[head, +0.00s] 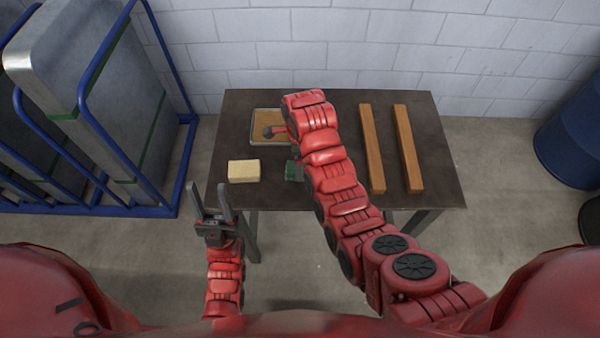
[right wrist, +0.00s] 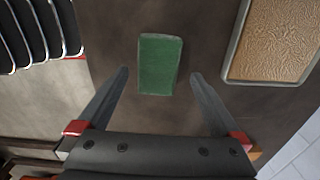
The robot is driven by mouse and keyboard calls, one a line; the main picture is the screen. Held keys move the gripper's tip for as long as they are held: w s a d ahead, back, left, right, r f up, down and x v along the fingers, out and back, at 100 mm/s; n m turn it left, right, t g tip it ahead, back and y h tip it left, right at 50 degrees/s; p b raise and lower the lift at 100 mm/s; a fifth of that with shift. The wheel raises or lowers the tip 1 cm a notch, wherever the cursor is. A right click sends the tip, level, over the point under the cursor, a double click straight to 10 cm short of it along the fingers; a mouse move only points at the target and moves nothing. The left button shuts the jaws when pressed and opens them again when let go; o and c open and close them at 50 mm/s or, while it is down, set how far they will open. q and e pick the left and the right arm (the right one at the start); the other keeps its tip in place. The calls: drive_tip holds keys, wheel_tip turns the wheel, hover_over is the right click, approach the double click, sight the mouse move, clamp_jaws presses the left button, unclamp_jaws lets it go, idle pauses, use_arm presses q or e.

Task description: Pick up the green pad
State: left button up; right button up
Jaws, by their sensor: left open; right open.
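The green pad (head: 292,171) lies on the dark table (head: 233,197), left of the two wooden bars, partly hidden by my right arm in the head view. The right wrist view shows it as a green rectangle (right wrist: 160,64). My right gripper (right wrist: 160,73) is open and empty, with one fingertip on each side of the pad's near end in that picture. Its height above the pad cannot be told. My left gripper (head: 210,188) is open and empty, in front of the table's left front corner.
A shallow tray (head: 255,118) with a brown textured surface lies behind the pad and shows at right in the wrist view (right wrist: 232,50). A beige block (head: 244,171) sits left of the pad. Two wooden bars (head: 372,150) (head: 408,150) lie right of my arm. A blue rack (head: 185,150) stands left.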

drive_tip(key=f, duration=0.1)
drive_tip(key=f+p, duration=0.2)
drive_tip(key=shift+s+f, duration=0.1)
drive_tip(key=shift+s, duration=0.15)
drive_tip(key=shift+w+f, duration=0.1)
drive_tip(key=shift+f, duration=0.4)
drive_tip(key=c, duration=1.3)
